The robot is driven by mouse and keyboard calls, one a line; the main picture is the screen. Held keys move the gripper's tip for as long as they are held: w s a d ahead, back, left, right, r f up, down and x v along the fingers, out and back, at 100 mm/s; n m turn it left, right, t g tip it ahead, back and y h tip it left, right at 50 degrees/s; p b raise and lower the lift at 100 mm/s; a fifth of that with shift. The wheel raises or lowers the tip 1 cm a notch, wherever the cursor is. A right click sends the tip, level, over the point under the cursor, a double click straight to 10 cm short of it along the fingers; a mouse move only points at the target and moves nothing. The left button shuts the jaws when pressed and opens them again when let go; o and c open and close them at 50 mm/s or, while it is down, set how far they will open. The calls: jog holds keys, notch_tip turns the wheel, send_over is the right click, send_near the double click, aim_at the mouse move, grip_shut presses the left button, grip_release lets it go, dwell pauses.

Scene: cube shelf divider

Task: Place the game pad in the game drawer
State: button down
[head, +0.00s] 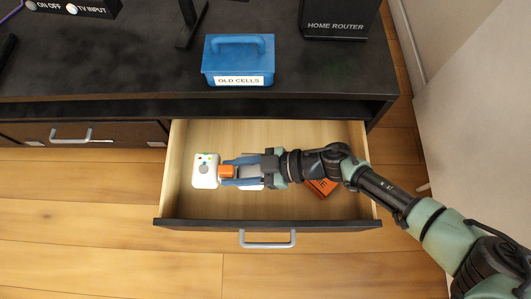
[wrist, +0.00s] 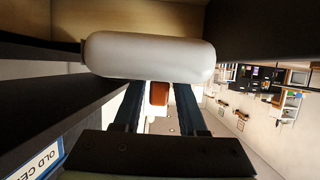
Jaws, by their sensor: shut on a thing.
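The game pad (head: 205,171) is white with coloured buttons and a grey round spot. It is over the left part of the open drawer (head: 310,139); I cannot tell if it touches the drawer floor. My gripper (head: 227,172) points left and is shut on the pad's right side. In the wrist view the pad (wrist: 150,56) shows as a white rounded bar across the fingertips. An orange piece shows between the fingers. My gripper and forearm hide the middle of the drawer.
An orange box (head: 322,188) lies in the drawer's right part, partly under my arm. A blue OLD CELLS box (head: 238,62) and a black HOME ROUTER (head: 337,20) stand on the dark cabinet top (head: 130,72). A closed drawer (head: 95,132) is at the left.

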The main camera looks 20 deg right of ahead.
jog(key=shift+f+b, duration=3.95)
jog(key=shift+f, duration=1.05)
jog(key=shift+f+b, duration=0.45)
jog(key=shift+f, duration=0.15)
jog(key=shift+c, duration=2.3)
grip_release()
